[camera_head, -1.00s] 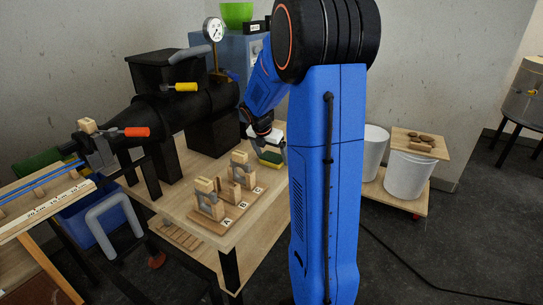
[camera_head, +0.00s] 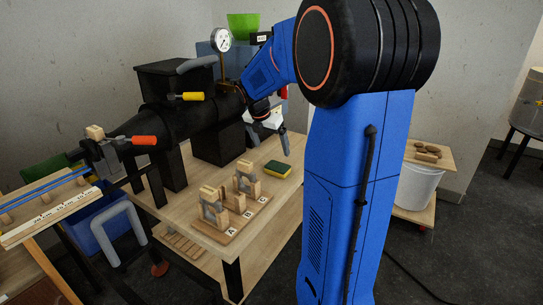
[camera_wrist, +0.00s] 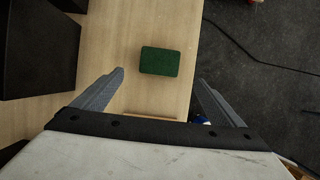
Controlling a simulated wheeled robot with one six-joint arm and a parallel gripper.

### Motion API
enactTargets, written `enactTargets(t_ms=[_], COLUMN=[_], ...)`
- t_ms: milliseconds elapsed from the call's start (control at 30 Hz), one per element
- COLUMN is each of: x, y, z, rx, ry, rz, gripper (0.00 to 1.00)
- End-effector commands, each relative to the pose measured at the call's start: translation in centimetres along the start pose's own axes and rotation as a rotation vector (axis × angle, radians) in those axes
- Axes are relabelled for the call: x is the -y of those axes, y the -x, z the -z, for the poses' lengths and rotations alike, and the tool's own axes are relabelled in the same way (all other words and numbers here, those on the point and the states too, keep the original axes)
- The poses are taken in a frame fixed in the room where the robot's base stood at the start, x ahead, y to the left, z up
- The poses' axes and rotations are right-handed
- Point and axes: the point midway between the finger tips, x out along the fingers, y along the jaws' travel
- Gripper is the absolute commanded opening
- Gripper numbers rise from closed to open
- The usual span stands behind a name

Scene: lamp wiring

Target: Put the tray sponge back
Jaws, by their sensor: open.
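The sponge (camera_head: 278,170), yellow with a dark green top, lies flat on the wooden table near its right edge, behind the lettered wooden rack. In the wrist view it shows as a green rectangle (camera_wrist: 160,61) on the bare wood, ahead of and between my fingers. My gripper (camera_head: 269,145) is open and empty, above the table and apart from the sponge. Its two fingers also show in the wrist view (camera_wrist: 160,91). I cannot make out a tray for the sponge in these views.
A wooden rack (camera_head: 236,228) with upright blocks marked A, B and C stands in front of the sponge. A black cylindrical apparatus (camera_head: 200,118) with a gauge (camera_head: 222,41) stands to the left. A white bucket (camera_head: 411,185) is on the right. The table around the sponge is clear.

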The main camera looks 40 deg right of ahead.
Motion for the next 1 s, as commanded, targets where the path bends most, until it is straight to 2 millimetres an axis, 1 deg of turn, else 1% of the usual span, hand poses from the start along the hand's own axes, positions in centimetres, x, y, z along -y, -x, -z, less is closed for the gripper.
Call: enactTargets(t_ms=[67,133,233,400,600,800,1000], x=[0.1,0.4,1.3,3.6,6.8,10.5,14.4], y=[0.7,1.6,3.4,6.8,9.7,11.5,12.2], z=[0.5,1.4,3.8,9.1,15.2,21.1,26.7], rx=[0.0,-0.005,-0.018,-0.068,-0.154,-0.267,-0.396], ry=[-0.024,-0.075,-0.209,-0.514,-0.876,-1.23,-1.572], rz=[-0.007,-0.018,-0.046,-0.099,-0.139,-0.146,-0.115], gripper=[0.92,0.92,0.92,0.92,0.92,0.92,0.92])
